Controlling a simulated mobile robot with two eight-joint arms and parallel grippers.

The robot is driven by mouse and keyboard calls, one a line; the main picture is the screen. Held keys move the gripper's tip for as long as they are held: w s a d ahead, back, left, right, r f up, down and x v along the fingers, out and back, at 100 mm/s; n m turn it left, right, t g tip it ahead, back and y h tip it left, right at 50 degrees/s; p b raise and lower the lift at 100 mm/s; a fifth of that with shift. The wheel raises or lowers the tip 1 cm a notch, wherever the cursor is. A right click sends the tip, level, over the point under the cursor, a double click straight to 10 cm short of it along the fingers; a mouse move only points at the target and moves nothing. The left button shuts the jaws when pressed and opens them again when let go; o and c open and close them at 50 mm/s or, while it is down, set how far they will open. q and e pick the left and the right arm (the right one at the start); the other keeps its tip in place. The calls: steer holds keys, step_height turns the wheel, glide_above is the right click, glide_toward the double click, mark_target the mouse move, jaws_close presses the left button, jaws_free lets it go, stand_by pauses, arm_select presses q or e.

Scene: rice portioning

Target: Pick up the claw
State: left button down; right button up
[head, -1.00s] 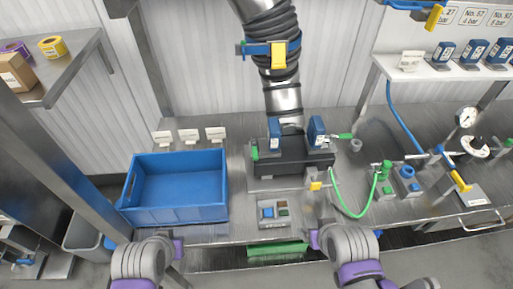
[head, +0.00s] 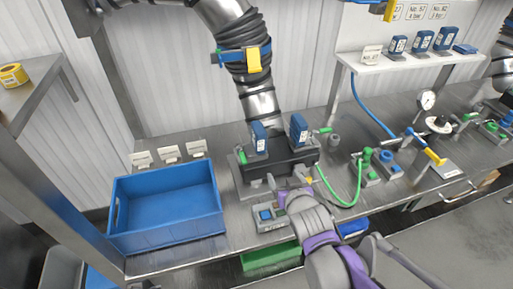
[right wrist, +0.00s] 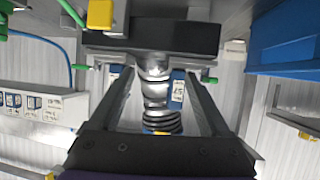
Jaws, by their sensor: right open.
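I take the claw to be the dark block (head: 290,161) with two blue labelled pieces on top, under a silver column with a black ribbed hose; I cannot be sure of this. It stands on the steel bench, and the block also shows upside down in the right wrist view (right wrist: 150,38). My right gripper (head: 286,184) is just in front of the block, near its lower edge. In the right wrist view its two fingers are apart, with no object held between them, and point toward the block. Whether they touch it is unclear. My left gripper is not clearly in view.
A blue bin (head: 165,210) stands to the left of the block. A small grey button box (head: 266,217) lies at the bench front by my right gripper. A green hose (head: 352,203) loops on the right. A shelf (head: 405,62) with blue boxes is behind.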

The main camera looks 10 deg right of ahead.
mark_target(256, 123)
steer(key=w+r+t, duration=0.1)
steer(key=w, duration=0.1)
steer(key=w+a+r+t+y, duration=0.1)
steer(key=w+t, duration=0.1)
steer(key=w, duration=0.1)
steer(key=w+a+r+n+t+b, duration=0.1)
steer(key=w+r+t, duration=0.1)
steer(key=w, duration=0.1)
steer(key=shift+y, duration=0.3)
steer(key=shift+w+a+r, duration=0.1)
steer(key=shift+w, duration=0.15)
steer(key=w, duration=0.5)
steer(key=shift+w+a+r, duration=0.1)
steer(key=shift+w+a, duration=0.05)
steer(key=shift+a, duration=0.05)
steer(key=shift+w+r+p, duration=0.1)
steer(key=shift+w+p, duration=0.15)
steer(key=shift+p, duration=0.05)
steer(key=w, duration=0.3)
steer(key=w+p, duration=0.1)
steer(key=shift+w+a+r, duration=0.15)
steer(key=shift+w+a, duration=0.1)
steer(key=shift+w, duration=0.1)
arm_select(q)
steer(key=shift+a, duration=0.15)
arm_select(e)
steer(key=shift+s, duration=0.1)
jaws_close()
steer(key=shift+r, duration=0.1)
